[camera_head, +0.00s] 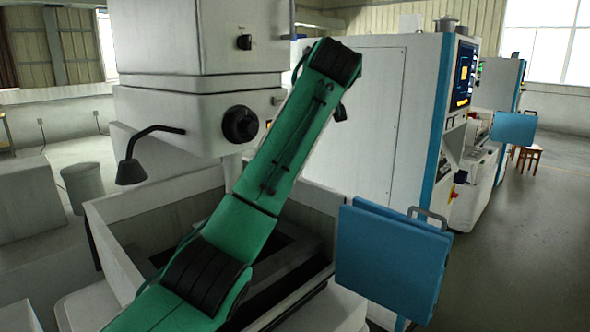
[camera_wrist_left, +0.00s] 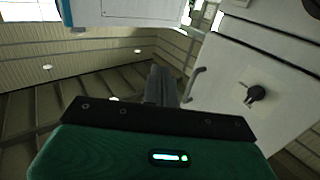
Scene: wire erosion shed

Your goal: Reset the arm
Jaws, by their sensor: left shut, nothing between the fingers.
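My left arm (camera_head: 275,150), green with black joints, reaches up from the bottom left across the head view, in front of a white machine. My left gripper (camera_wrist_left: 162,72) shows in the left wrist view as a dark grey pair of fingers beyond the green wrist housing. It is shut and empty, pointing up toward the roof and the machine's upper part. The gripper cannot be made out clearly in the head view. My right arm and gripper are in neither view.
The white machine head (camera_head: 200,95), with a black knob (camera_head: 239,124) and a black lever lamp (camera_head: 132,171), stands close behind the arm. An open machine tank (camera_head: 115,245) lies below. Blue door panels (camera_head: 390,262) stand at right, with open floor (camera_head: 530,240) beyond.

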